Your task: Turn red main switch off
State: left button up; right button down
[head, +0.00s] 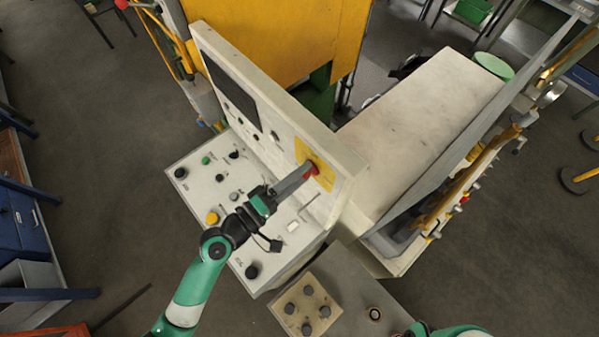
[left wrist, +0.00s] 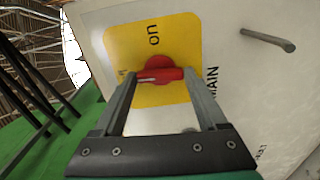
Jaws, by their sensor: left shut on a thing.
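The red main switch (head: 313,169) sits on a yellow plate (head: 303,152) at the right end of the console's upright panel. In the left wrist view the red switch (left wrist: 157,62) has a round base and a bar-shaped handle lying roughly across the picture. The word "on" is printed on the yellow plate (left wrist: 180,32) above the handle, and "MAIN" stands to its right. My left gripper (head: 308,172) reaches the switch and is shut on its handle, with one finger at each end in the left wrist view (left wrist: 162,76). My right gripper is out of view.
The sloping desk (head: 195,181) below the panel carries several knobs and buttons, including a yellow one (head: 211,218). A grey rod-shaped handle (left wrist: 268,40) sticks out right of the switch. A small box with several dark knobs (head: 306,304) stands in front.

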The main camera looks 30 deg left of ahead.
pick_arm(q)
jog(key=shift+n, duration=0.5)
jog(key=o, duration=1.3)
jog(key=b+v, duration=0.3)
jog(key=v, duration=0.8)
jog(key=shift+s, duration=0.3)
jog(key=shift+a, duration=0.1)
